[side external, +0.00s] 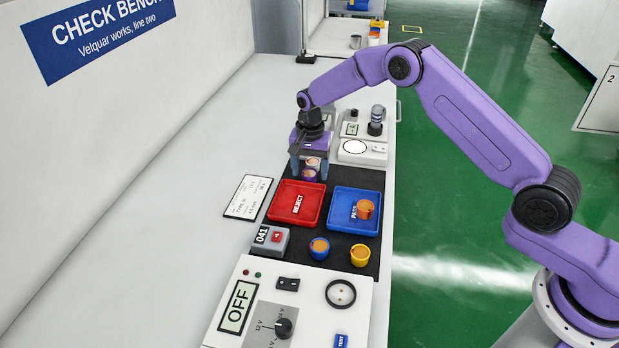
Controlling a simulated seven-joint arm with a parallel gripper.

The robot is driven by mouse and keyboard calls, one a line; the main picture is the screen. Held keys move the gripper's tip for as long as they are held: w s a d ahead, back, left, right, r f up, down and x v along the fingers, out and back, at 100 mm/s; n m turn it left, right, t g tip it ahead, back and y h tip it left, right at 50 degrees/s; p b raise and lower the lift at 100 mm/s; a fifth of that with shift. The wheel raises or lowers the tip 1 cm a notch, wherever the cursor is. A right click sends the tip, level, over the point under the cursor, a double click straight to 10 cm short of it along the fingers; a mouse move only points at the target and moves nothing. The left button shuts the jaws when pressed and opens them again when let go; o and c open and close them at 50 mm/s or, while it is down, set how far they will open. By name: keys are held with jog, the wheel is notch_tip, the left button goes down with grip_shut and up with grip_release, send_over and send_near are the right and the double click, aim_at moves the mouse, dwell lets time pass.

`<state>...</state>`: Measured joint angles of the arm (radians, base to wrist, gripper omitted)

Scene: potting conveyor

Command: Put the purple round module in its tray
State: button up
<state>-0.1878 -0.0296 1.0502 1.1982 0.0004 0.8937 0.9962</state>
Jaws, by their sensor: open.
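The purple round module (310,175) stands on the dark mat just behind the red tray, its top orange-pink. My gripper (309,169) is open above and around it, fingers pointing down on either side; I cannot tell whether they touch it. The gripper hides part of the module. The red tray (273,214) marked REJECT is empty. The blue tray (335,222), its label partly covered, lies to its right and holds an orange round module (365,209).
A blue round module (319,247) and a yellow one (360,255) stand in front of the blue tray. A panel (252,282) reading OFF is at the front. A white card (247,197) lies left; the bench beyond it is clear.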

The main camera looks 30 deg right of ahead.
jog(key=shift+f, duration=0.1)
jog(key=shift+c, duration=0.3)
jog(key=c, duration=1.2)
jog(key=shift+o, duration=0.2)
